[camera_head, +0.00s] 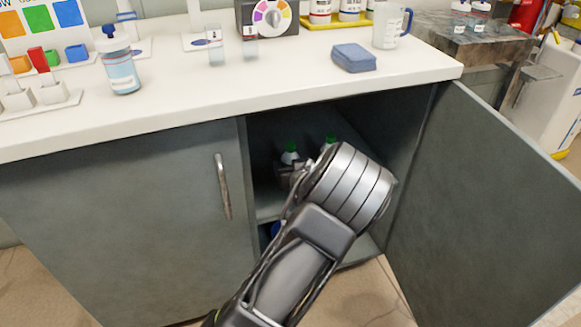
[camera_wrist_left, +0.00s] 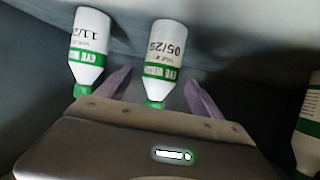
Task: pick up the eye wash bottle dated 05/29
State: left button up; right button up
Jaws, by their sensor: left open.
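The eye wash bottle dated 05/29 (camera_wrist_left: 168,55) is white with a green band and green cap. It appears cap-down in the left wrist view, between the two spread purple fingers of my left gripper (camera_wrist_left: 158,88). Gaps show on both sides, so the fingers are around it but not closed on it. A similar bottle dated 11/2-something (camera_wrist_left: 88,45) stands just left, outside the fingers; its last digit is unclear. In the head view my left gripper (camera_head: 289,172) is inside the open cabinet, largely hidden by my arm, near two green-capped bottles. My right gripper is not in view.
The cabinet's right door (camera_head: 490,190) stands open; the left door (camera_head: 130,225) is shut. The counter (camera_head: 190,110) overhangs the opening. Another labelled bottle (camera_wrist_left: 308,125) shows at the wrist view's right edge. A blue sponge (camera_head: 354,57) lies on the counter.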

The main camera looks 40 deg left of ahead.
pick_arm(q)
jog(key=b+x, duration=0.1)
jog(key=x, duration=0.3)
jog(key=shift+a+f, duration=0.1)
jog(key=shift+f, duration=0.05)
dwell(0.4)
grip_shut()
dwell(0.6)
